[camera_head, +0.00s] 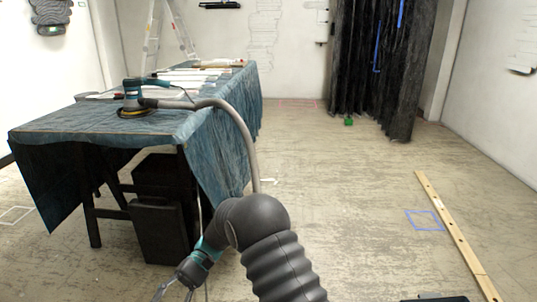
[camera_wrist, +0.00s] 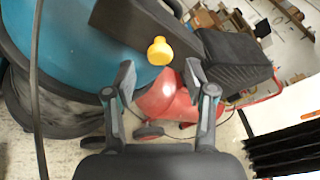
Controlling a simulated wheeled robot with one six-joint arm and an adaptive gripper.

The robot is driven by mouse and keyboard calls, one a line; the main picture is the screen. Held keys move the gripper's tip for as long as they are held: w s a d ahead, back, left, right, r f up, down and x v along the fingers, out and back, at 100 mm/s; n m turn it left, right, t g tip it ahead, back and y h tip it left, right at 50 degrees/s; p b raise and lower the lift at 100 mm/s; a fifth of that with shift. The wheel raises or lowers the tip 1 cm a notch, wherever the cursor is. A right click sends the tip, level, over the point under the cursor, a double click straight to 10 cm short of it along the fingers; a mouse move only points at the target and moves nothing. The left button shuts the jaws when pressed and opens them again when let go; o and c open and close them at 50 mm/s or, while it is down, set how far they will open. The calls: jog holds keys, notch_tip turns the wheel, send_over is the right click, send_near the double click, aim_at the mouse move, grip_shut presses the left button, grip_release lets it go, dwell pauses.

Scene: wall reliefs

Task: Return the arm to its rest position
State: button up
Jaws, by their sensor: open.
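My gripper (camera_head: 174,290) hangs low at the bottom of the head view, left of my dark ribbed arm, with the wrist bent down and to the left. In the wrist view my gripper (camera_wrist: 160,78) has its two fingers well apart, with nothing held between them. A yellow knob (camera_wrist: 160,51) shows beyond the gap between the fingertips, apart from them as far as I can tell.
A table with a blue cloth (camera_head: 60,130) stands left, bearing a sander (camera_head: 133,100). A black case (camera_head: 157,230) sits beneath. A wooden plank (camera_head: 450,225) lies right. The wrist view shows a teal machine (camera_wrist: 85,50) and red machine (camera_wrist: 165,100). Middle floor is mostly clear.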

jog(key=shift+s+a+r+t, duration=0.6)
jog(key=shift+s+r+t, duration=0.4)
jog(key=shift+s+t, duration=0.65)
jog(key=d+r+m+t+h, duration=0.1)
jog(key=d+r+t, duration=0.4)
jog(key=d, duration=0.5)
jog(key=d+r+t+h, duration=0.1)
jog(key=d+r+t, duration=0.2)
jog(key=d+r, duration=0.55)
jog(key=s+d+r+m+t+h, duration=0.1)
jog(key=s+d+t, duration=0.3)
jog(key=d, duration=0.7)
jog(key=s+d+r+m+t+h, duration=0.1)
jog(key=s+d+m+t+h, duration=0.1)
jog(key=d, duration=0.9)
jog(key=s+t+h, duration=0.1)
jog(key=s+t, duration=0.1)
jog(key=t, duration=0.1)
jog(key=shift+s+d+r, duration=0.25)
jog(key=shift+s+r, duration=0.05)
jog(key=shift+s, duration=0.1)
jog(key=shift+t, duration=0.25)
